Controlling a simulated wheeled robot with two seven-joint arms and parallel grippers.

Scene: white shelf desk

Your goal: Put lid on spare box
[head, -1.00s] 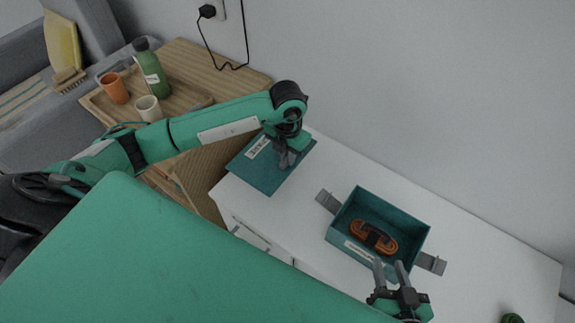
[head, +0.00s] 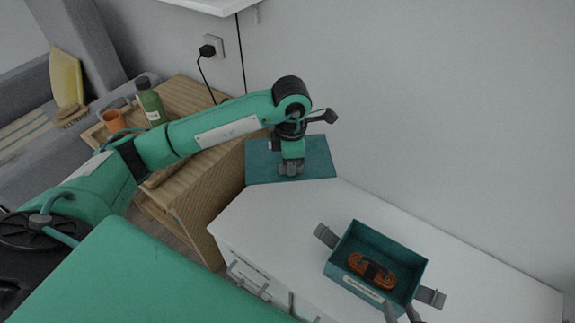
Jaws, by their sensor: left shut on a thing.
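The teal lid (head: 312,160) is a flat panel at the left end of the white desk, held at its near edge by my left gripper (head: 290,170), which is shut on it. The lid looks raised and tilted. The teal spare box (head: 346,246) stands open on the desk with an orange coiled cable (head: 372,270) inside. Grey latches (head: 326,236) stick out at its two ends. My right gripper (head: 403,316) is at the bottom edge, close to the box's near right corner; its fingers are apart and mostly cut off.
The white desk top (head: 275,222) is clear between the lid and the box. A wooden side table (head: 190,190) with a green bottle (head: 151,103) and an orange cup (head: 113,120) stands at the left. A wall shelf edge (head: 215,5) shows at the top.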

